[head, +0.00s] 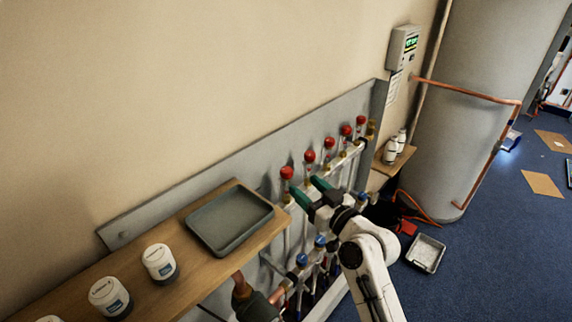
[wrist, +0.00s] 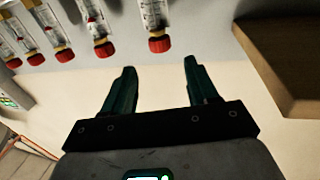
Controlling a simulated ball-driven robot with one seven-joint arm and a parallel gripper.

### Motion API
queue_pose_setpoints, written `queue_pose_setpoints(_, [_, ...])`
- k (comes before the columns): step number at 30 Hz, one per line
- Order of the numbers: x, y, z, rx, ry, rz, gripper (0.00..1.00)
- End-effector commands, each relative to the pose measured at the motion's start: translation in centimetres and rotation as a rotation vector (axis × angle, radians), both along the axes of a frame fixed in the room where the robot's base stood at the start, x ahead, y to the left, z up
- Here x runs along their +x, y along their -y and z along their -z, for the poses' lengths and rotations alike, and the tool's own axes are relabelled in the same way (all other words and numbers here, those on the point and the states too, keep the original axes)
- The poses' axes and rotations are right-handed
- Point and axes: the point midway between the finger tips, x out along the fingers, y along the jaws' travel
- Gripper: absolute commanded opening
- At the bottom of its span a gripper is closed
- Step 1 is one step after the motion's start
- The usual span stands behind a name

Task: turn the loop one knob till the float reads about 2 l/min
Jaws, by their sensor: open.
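A row of red knobs tops the clear flow tubes on the manifold; the nearest red knob (head: 287,172) is at the row's left end in the head view. In the wrist view the row appears upside down, and the end red knob (wrist: 159,43) lies just beyond the gap between my fingertips. I cannot read which knob is labelled loop one. My gripper (head: 311,190) is open and empty, with its teal fingers close to the nearest knob. In the wrist view my gripper (wrist: 160,66) does not touch that knob. The float readings are too small to read.
A wooden shelf (head: 130,285) with a grey tray (head: 267,215) and white tubs (head: 160,262) stands left of the manifold. Blue knobs (head: 302,260) sit lower down. A wall controller (head: 403,48) and a large grey cylinder (head: 480,110) are at the right.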

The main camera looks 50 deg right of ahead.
Motion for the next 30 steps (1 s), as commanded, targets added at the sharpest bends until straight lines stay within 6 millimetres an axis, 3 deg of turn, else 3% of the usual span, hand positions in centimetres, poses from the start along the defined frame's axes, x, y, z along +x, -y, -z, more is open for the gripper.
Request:
queue_pose_setpoints(9, [5.8,1.1,-0.4,-0.001,-0.002,-0.001,0.58])
queue_pose_setpoints(15, [8.1,1.4,-0.2,0.000,-0.003,-0.002,0.58])
queue_pose_setpoints(28, [9.0,1.6,0.0,0.000,-0.003,-0.001,0.58])
queue_pose_setpoints(30, [9.0,1.6,0.0,0.000,-0.003,-0.001,0.52])
